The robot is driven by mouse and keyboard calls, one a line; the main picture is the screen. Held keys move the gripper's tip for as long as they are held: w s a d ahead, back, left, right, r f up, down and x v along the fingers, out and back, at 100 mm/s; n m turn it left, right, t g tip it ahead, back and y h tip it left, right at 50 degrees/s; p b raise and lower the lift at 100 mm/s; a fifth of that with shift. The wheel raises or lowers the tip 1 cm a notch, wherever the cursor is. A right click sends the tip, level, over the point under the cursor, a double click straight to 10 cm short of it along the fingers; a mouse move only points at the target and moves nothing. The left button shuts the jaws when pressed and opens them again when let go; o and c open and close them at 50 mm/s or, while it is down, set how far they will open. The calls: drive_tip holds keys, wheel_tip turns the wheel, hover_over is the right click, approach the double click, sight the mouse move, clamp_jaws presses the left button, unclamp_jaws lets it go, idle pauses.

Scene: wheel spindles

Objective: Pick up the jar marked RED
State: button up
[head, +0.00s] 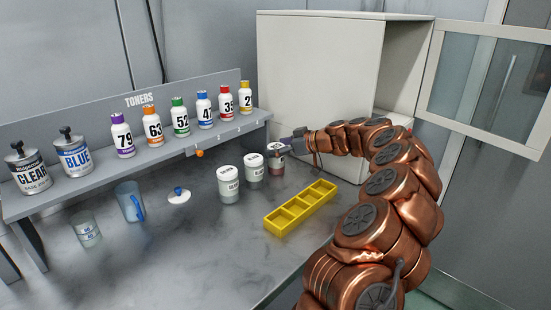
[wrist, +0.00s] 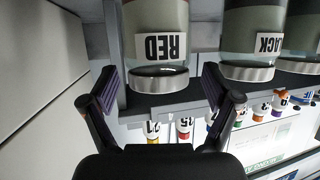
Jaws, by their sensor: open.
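The jar marked RED (wrist: 160,46) shows upside down in the wrist view, with a white label and a silver band at its end. In the head view it is the jar with dark red contents (head: 276,168), at the right end of a row of jars. My gripper (wrist: 162,74) is open, with one finger on each side of the RED jar in the wrist view. Whether the fingers touch it I cannot tell. In the head view my gripper (head: 291,146) is at the jar's right side and partly covers it.
A jar labelled BLACK (wrist: 255,40) stands beside RED. Two white-labelled jars (head: 253,170) (head: 229,188) stand left of it in the head view. A yellow tray (head: 268,225) lies in front. A shelf (head: 150,160) with toner bottles is behind, and a white cabinet (head: 320,70) at the back right.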

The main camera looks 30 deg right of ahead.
drive_tip(key=shift+w+a+f, duration=0.15)
drive_tip(key=shift+w+f, duration=0.05)
drive_tip(key=shift+w, duration=0.15)
drive_tip(key=c, duration=1.4)
drive_tip(key=shift+c, duration=0.2)
